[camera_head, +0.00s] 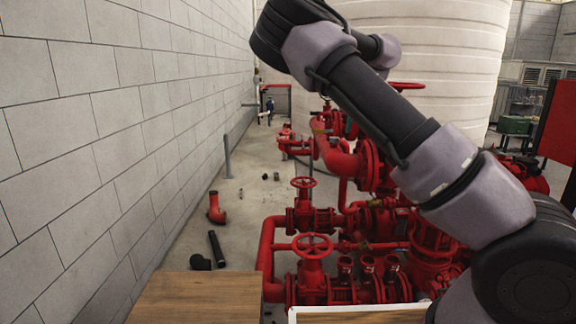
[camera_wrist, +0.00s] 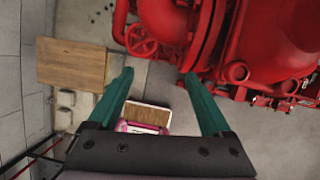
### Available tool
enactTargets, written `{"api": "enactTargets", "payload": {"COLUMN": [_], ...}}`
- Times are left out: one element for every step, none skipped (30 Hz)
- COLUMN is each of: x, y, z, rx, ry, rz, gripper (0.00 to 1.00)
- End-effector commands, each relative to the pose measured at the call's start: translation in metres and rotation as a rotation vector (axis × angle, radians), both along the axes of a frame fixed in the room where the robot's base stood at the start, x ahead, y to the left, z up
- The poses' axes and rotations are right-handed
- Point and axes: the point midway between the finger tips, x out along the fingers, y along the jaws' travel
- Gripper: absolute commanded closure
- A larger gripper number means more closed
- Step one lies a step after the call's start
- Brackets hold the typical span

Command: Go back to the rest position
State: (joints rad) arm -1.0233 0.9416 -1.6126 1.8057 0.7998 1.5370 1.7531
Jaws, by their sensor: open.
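My gripper (camera_wrist: 156,78) shows in the wrist view with two green fingers spread wide apart. It is open and nothing is between the fingers. The floor and a small wooden-topped piece with a pink edge (camera_wrist: 147,116) show beyond and below the gap. In the head view my arm rises from the lower right and bends toward the upper left. The gripper itself is outside the head view.
Red pumps and pipes with handwheels (camera_head: 313,246) fill the middle, close to my arm. A grey block wall (camera_head: 100,120) runs along the left. A wooden tabletop (camera_head: 195,297) is at the front. A large white tank (camera_head: 440,60) stands behind. Loose pipe pieces (camera_head: 216,248) lie on the floor.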

Motion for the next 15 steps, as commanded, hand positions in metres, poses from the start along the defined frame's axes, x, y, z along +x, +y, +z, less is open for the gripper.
{"api": "enactTargets", "payload": {"x": [-0.004,-0.007,-0.011,-0.014,-0.017,-0.022,-0.026,-0.03,-0.037,-0.042,-0.049,-0.057,-0.065,-0.072,-0.083], "y": [-0.007,-0.012,-0.017,-0.02,-0.025,-0.029,-0.033,-0.037,-0.041,-0.045,-0.048,-0.051,-0.053,-0.055,-0.055], "z": [-0.002,-0.005,-0.007,-0.01,-0.012,-0.015,-0.017,-0.019,-0.022,-0.023,-0.025,-0.027,-0.028,-0.028,-0.028], "rx": [0.014,0.021,0.03,0.037,0.045,0.055,0.064,0.073,0.087,0.099,0.111,0.128,0.141,0.152,0.166], "ry": [0.009,0.017,0.024,0.03,0.035,0.044,0.048,0.053,0.059,0.061,0.063,0.063,0.059,0.053,0.041], "rz": [0.012,0.024,0.04,0.056,0.071,0.095,0.114,0.134,0.169,0.197,0.231,0.283,0.325,0.373,0.442], "gripper": [0.17,0.17,0.17,0.17,0.17,0.17,0.17,0.17,0.17,0.17,0.17,0.17,0.17,0.17,0.17]}}
